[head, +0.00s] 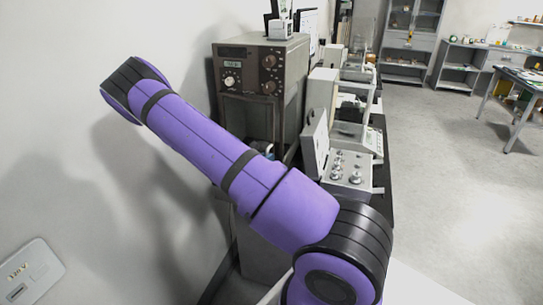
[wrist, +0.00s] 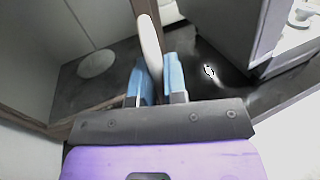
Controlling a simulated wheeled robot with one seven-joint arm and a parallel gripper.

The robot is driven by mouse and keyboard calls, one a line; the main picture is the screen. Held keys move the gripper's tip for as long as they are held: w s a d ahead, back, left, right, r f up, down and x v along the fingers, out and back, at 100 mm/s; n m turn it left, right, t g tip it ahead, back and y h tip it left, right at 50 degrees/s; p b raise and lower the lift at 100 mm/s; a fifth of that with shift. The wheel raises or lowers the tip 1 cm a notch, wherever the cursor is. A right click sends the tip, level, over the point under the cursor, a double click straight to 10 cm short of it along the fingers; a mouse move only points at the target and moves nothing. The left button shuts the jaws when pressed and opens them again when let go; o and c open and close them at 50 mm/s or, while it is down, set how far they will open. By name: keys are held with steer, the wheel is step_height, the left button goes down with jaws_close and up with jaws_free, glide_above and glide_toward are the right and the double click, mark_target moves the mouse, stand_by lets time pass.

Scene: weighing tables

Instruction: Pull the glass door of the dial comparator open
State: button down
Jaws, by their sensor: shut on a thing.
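The dial comparator (head: 262,70) is a brown-grey box with a small display and knobs across its top front. It stands on the bench by the left wall. Its glass front (head: 232,108) is below the knobs, and my arm covers the lower part. In the wrist view my gripper (wrist: 155,78) has its blue fingers shut on a pale upright handle (wrist: 150,42). Behind the glass on the left a round pale pan (wrist: 97,63) shows. In the head view only a bit of blue finger shows behind my arm. I cannot tell how far the door stands open.
A grey box with several round weights (head: 348,170) and a raised lid (head: 315,143) stands to the right on the bench. Other balances stand farther back. A grey block (wrist: 225,25) is close to the right of my gripper in the wrist view. The floor (head: 450,200) at right is clear.

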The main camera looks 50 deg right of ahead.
steer(key=w+a+m+g+y, duration=0.1)
steer(key=a+m+g, duration=0.2)
steer(key=a, duration=0.4)
steer(key=w+a+m+g+y, duration=0.1)
steer(key=w+a+m+g, duration=0.1)
steer(key=a+g, duration=0.3)
steer(key=shift+w+a+m+g, duration=0.3)
steer(key=shift+a+m+g, duration=0.1)
steer(key=shift+a, duration=0.65)
steer(key=c, duration=1.2)
jaws_free()
